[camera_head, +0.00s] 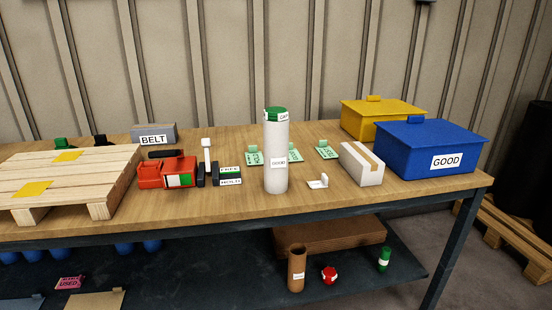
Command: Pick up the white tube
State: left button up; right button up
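The white tube (276,158) stands upright on the wooden table (335,204), near its front edge and right of the picture's middle. Neither of my grippers is in view.
Left of the tube are a red device (168,173) with a lever, a FREE/HOLD block (230,175) and a wooden pallet (115,190). Right are a small stand (319,182), a white box (361,164), a blue GOOD bin (405,148) and a yellow bin (362,125). Green cards lie behind.

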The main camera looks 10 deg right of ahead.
aim_at(275, 135)
jog(key=z, duration=0.05)
jog(key=k, duration=0.5)
jog(key=u, duration=0.7)
jog(key=i, duration=1.85)
jog(key=z, duration=0.8)
